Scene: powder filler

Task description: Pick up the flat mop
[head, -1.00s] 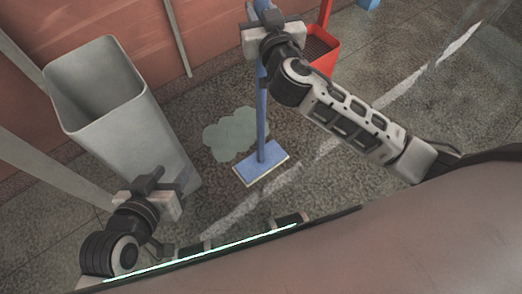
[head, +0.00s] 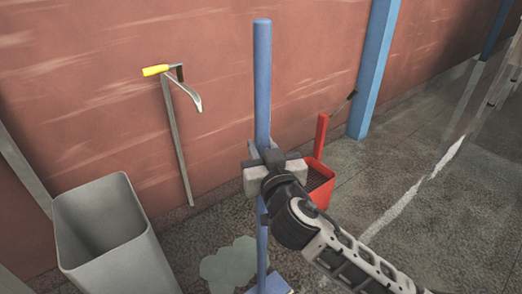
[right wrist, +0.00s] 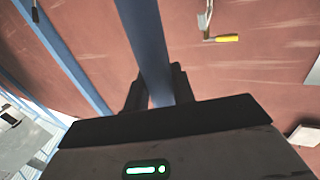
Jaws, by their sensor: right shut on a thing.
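The flat mop (head: 262,80) has a long blue handle that stands upright in the head view. Its flat blue head (head: 270,285) is partly cut off at the bottom edge, so I cannot tell whether it touches the floor. My right gripper (head: 266,160) is shut on the handle around its middle. In the right wrist view the handle (right wrist: 147,45) runs down between the two dark fingers of the right gripper (right wrist: 157,90). My left gripper is out of view.
A grey bin (head: 112,225) stands at the lower left. A yellow-handled tool (head: 155,71) leans against the red wall (head: 80,110). A red dustpan-like container (head: 320,185) sits just behind my right gripper. A pale puddle (head: 228,266) lies beside the mop. Open floor extends right.

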